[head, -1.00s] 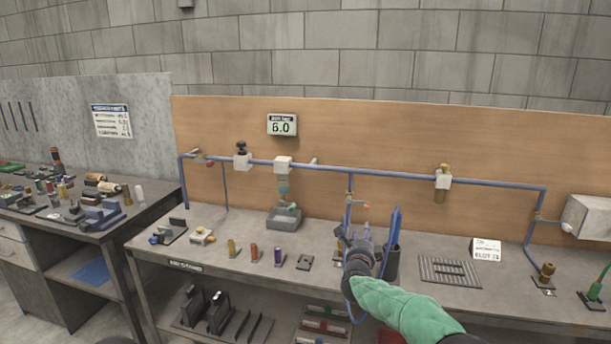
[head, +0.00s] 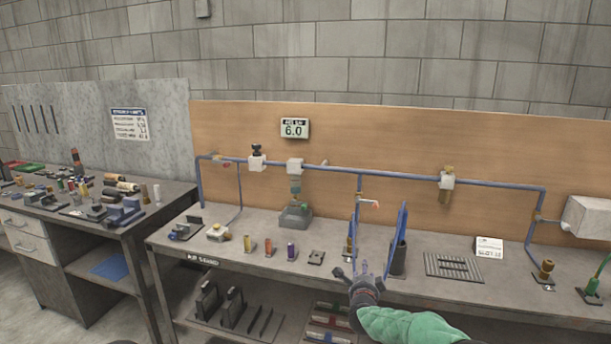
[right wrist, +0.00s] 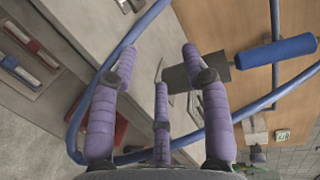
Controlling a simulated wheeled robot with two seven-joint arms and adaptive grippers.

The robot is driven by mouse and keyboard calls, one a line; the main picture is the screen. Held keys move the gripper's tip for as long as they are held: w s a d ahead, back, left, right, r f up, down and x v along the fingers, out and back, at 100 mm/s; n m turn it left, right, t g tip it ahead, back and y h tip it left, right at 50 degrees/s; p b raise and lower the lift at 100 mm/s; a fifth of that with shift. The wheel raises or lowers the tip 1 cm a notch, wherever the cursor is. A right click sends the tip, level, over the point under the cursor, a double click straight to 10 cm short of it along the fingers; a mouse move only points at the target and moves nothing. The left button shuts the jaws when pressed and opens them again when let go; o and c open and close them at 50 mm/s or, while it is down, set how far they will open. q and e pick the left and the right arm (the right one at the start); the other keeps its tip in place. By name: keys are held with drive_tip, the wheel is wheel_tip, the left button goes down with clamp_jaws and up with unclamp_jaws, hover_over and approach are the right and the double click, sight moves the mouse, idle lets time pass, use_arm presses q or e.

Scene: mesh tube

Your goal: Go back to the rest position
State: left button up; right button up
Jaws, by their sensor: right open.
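My right gripper (head: 363,268) is at the front edge of the long workbench (head: 225,262), with its green-sleeved arm coming in from the lower right. In the right wrist view its purple padded fingers (right wrist: 160,95) are spread apart, with nothing held between them. A blue hose (right wrist: 75,125) loops around outside the fingers; I cannot tell whether it touches them. My left gripper does not show in either view.
A blue pipe (head: 410,174) runs along the wooden backboard (head: 390,135). A dark holder (head: 397,260) stands just behind my right gripper, near a slotted plate (head: 453,266). Small coloured cylinders stand left of it. A second cluttered bench (head: 150,215) is at the left.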

drive_tip(key=s+a+f+n+g+y+p, duration=0.15)
drive_tip(key=s+f+n+g, duration=0.3)
drive_tip(key=s+f, duration=0.7)
drive_tip(key=s+a+f+n+g+y, duration=0.3)
drive_tip(key=s+f+n, duration=0.35)
drive_tip(key=f, duration=0.85)
drive_tip(key=s+a+f+n+g, duration=0.1)
drive_tip(key=s+f+n+g, duration=0.1)
drive_tip(key=s, duration=0.9)
drive_tip(key=s+a+f+n+g+y, duration=0.1)
drive_tip(key=s+a+f+n+g, duration=0.1)
drive_tip(key=s, duration=0.9)
drive_tip(key=s+a+f+n+g+y+p, duration=0.1)
drive_tip(key=s+f+n+g, duration=0.1)
drive_tip(key=s, duration=1)
drive_tip(key=shift+a+f+g, duration=0.15)
drive_tip(key=shift+f+g, duration=0.7)
drive_tip(key=shift+g, duration=0.1)
